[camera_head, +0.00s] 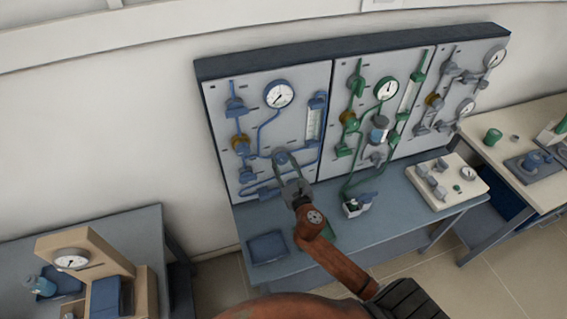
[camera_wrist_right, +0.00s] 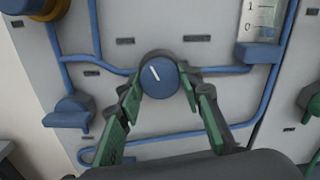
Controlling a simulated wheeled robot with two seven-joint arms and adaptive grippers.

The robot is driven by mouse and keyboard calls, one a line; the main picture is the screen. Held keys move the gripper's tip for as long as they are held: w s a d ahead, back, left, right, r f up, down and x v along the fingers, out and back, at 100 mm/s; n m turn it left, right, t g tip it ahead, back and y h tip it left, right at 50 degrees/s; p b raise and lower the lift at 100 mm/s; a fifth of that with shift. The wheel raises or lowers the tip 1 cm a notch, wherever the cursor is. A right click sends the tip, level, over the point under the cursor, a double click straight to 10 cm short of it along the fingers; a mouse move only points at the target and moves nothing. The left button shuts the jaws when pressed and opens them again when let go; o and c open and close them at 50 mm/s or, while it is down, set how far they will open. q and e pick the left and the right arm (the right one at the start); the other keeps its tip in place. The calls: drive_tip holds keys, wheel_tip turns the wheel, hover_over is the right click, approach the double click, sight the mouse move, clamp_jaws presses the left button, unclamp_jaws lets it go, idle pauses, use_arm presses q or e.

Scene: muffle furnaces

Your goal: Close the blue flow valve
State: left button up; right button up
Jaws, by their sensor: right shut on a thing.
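The blue flow valve is a round blue knob (camera_wrist_right: 160,77) with a white line mark, on the light panel among blue pipes. The white line is tilted, running from upper left to lower right. My right gripper (camera_wrist_right: 160,87) has its green-padded fingers on either side of the knob and is shut on it. In the head view my right gripper (camera_head: 287,168) reaches the lower middle of the blue panel (camera_head: 224,112) and partly covers the knob (camera_head: 281,157). My left gripper is not in view.
A blue gauge (camera_head: 279,95) and a flow tube (camera_head: 313,125) sit above the knob. A blue lever valve (camera_wrist_right: 68,112) is at its left. Green and grey panels stand to the right. A table (camera_head: 285,222) lies below, with a dark blue tray (camera_head: 267,247).

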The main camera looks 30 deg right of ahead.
drive_tip(key=m+p, duration=0.1)
drive_tip(key=m, duration=1)
drive_tip(key=shift+p, duration=0.4)
drive_tip(key=m, duration=0.6)
drive_tip(key=m+p, duration=0.1)
drive_tip(key=m, duration=0.4)
drive_tip(key=shift+f+m+p, duration=0.1)
drive_tip(key=shift+m+p, duration=0.2)
drive_tip(key=o, duration=1.1)
